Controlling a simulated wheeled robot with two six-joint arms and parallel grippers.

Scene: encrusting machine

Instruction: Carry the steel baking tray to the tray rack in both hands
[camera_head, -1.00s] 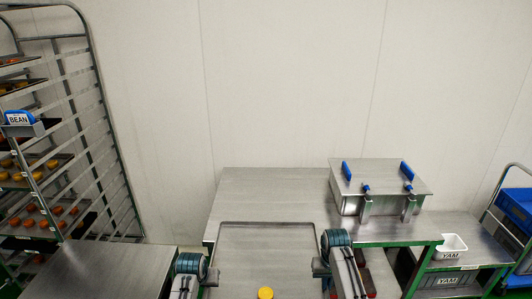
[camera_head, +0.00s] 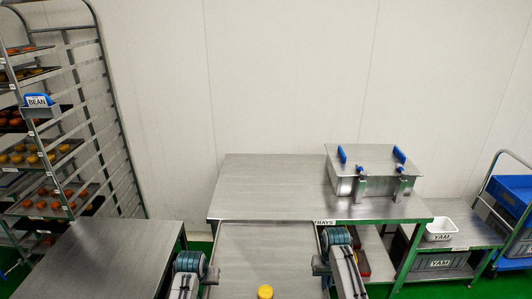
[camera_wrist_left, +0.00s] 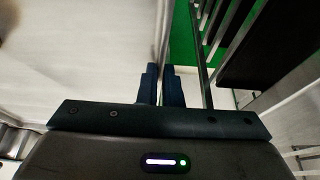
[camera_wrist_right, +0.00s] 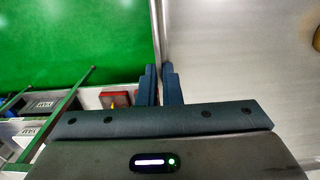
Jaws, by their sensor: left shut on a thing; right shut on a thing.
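The steel baking tray (camera_head: 265,245) is held level between my two grippers at the bottom of the head view, with a yellow round piece (camera_head: 265,291) on it. My left gripper (camera_head: 208,272) is shut on its left edge; the left wrist view shows the fingers (camera_wrist_left: 166,85) on the rim. My right gripper (camera_head: 322,265) is shut on its right edge; the right wrist view shows those fingers (camera_wrist_right: 165,85) on the rim. The tray rack (camera_head: 105,120) stands at the left with several loaded trays and a blue BEAN sign (camera_head: 38,101). The near end of the held tray is cut off.
A steel table (camera_head: 262,185) lies beyond the tray, carrying a lidded steel box (camera_head: 362,180). Another steel table (camera_head: 105,258) stands at the left, before the rack. A YAM tub (camera_head: 438,230) and a blue-crate trolley (camera_head: 510,205) are at the right. Green floor shows between the tables.

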